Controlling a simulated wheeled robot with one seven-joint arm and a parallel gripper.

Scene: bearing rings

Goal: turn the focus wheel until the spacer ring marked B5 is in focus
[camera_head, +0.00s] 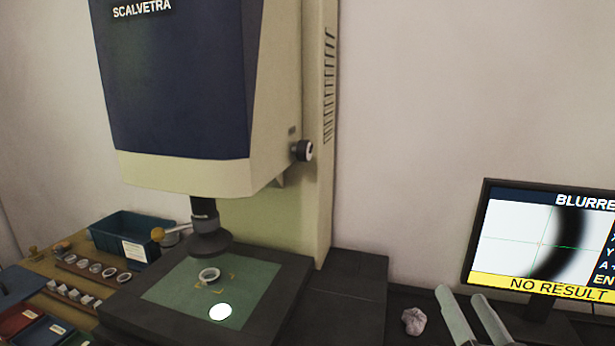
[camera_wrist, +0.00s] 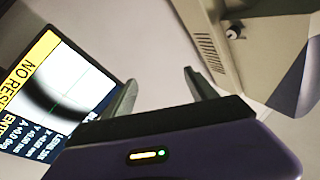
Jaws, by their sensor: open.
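The focus wheel (camera_head: 303,151) is a dark knob with a pale face on the right side of the microscope head; it also shows in the wrist view (camera_wrist: 233,32). A pale ring (camera_head: 208,276) lies on the green stage plate (camera_head: 172,290) under the lens (camera_head: 208,236); I cannot read any mark on it. The monitor (camera_head: 545,245) reads "BLURRE…", cut off by the frame edge, and "NO RESULT", with a soft dark arc. My gripper (camera_head: 470,305) is open and empty, low in front of the monitor and well apart from the wheel; its fingers show in the wrist view (camera_wrist: 163,88).
A bright light spot (camera_head: 220,312) lies on the stage. At left are a blue bin (camera_head: 125,236), a row of rings (camera_head: 95,268) and red and blue trays (camera_head: 20,320). A crumpled pale lump (camera_head: 414,321) lies near my gripper. Space between wheel and monitor is clear.

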